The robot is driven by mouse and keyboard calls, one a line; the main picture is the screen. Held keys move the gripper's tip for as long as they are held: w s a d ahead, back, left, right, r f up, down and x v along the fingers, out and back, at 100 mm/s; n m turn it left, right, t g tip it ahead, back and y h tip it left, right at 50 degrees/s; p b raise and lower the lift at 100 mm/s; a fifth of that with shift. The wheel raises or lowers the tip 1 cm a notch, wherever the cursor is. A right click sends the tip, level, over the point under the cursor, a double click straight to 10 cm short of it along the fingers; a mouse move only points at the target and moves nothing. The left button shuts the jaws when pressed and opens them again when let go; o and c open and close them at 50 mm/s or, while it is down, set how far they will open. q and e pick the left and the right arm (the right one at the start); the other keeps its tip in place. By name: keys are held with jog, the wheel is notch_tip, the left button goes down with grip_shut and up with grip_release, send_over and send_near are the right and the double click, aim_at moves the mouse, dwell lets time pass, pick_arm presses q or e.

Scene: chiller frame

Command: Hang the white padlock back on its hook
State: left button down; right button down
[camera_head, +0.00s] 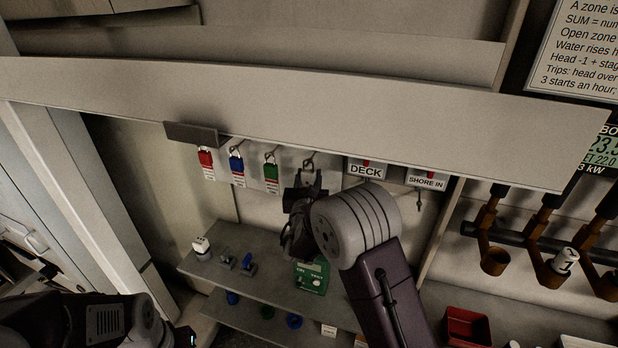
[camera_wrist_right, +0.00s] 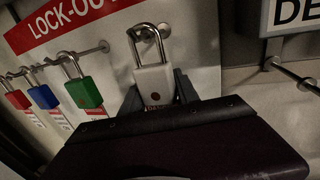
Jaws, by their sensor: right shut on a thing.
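The white padlock (camera_wrist_right: 154,84) is between the fingers of my right gripper (camera_wrist_right: 160,92), its shackle pointing up. The gripper is shut on its body. In the right wrist view the tip of a metal hook (camera_wrist_right: 146,33) on the lock-out board shows inside the shackle's outline; whether the shackle is around the hook or only in front of it I cannot tell. In the head view my right gripper (camera_head: 303,195) is at the board, just below this hook (camera_head: 310,161), and hides the white padlock. Of my left arm only links show at lower left; its fingers are out of view.
Red (camera_head: 206,160), blue (camera_head: 236,165) and green (camera_head: 271,173) padlocks hang in a row left of my right gripper. A DECK sign (camera_head: 366,170) is close on its right. Below is a grey shelf (camera_head: 215,262) with a green tester (camera_head: 312,277). A long beam (camera_head: 300,105) runs above.

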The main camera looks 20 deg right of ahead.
jog(key=c, duration=0.8)
grip_release()
jog(key=shift+s, duration=0.1)
